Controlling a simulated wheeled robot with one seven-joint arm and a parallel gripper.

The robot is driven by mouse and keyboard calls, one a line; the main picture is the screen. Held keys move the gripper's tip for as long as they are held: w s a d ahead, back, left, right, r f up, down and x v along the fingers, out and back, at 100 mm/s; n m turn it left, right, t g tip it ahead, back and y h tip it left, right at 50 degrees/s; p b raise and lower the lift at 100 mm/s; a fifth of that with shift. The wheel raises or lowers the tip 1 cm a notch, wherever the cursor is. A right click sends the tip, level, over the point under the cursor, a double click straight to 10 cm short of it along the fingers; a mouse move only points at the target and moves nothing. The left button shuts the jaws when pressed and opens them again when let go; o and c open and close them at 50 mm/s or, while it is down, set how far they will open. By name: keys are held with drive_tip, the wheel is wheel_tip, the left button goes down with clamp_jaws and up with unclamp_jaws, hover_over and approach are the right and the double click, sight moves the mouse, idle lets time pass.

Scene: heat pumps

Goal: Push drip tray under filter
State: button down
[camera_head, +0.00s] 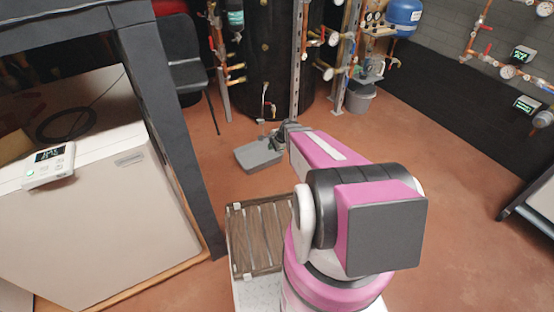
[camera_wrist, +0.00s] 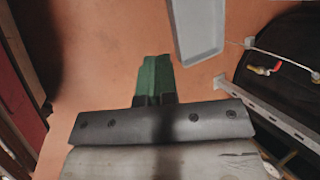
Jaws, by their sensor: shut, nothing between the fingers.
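The drip tray (camera_head: 258,153) is a shallow grey tray on the reddish floor, in front of the large black tank. In the wrist view the tray (camera_wrist: 198,30) shows at the top, cut off by the frame edge. My gripper (camera_head: 281,132) is beside the tray's far right side in the head view, partly hidden by my arm. Its green fingertips (camera_wrist: 154,72) are shut and empty, just left of the tray in the wrist view. I cannot tell whether they touch it. A small valve fitting (camera_head: 267,107) stands behind the tray; I cannot clearly make out the filter.
The black tank (camera_head: 270,60) and a metal upright (camera_head: 299,70) stand behind the tray. A grey bucket (camera_head: 359,97) is at the back right. A dark frame (camera_head: 165,130) with a white unit (camera_head: 95,200) is at left. Floor right of my arm is open.

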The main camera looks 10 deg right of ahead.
drive_tip(key=w+d+f+m+t, duration=0.25)
drive_tip(key=w+f+m, duration=0.2)
drive_tip(key=f, duration=0.25)
drive_tip(key=w+d+f+m+t, duration=0.1)
drive_tip(key=w+d+f+m, duration=0.25)
drive_tip(key=f+m, duration=0.3)
drive_tip(key=m+t+h, duration=0.1)
drive_tip(key=m+h, duration=0.1)
drive_tip(key=m, duration=0.5)
approach(277, 158)
drive_tip(key=f, duration=0.3)
drive_tip(key=w+f, duration=0.1)
drive_tip(key=shift+a+f, duration=0.15)
drive_tip(key=shift+f, duration=0.2)
drive_tip(key=shift+w+a+r, duration=0.1)
drive_tip(key=shift+w+a, duration=0.1)
drive_tip(key=shift+w, duration=0.35)
drive_tip(key=shift+w+a+r, duration=0.15)
drive_tip(key=shift+w+a, duration=0.05)
drive_tip(key=shift+w, duration=0.4)
drive_tip(key=shift+w+a, duration=0.15)
drive_tip(key=shift+w, duration=0.25)
drive_tip(key=shift+r, duration=0.1)
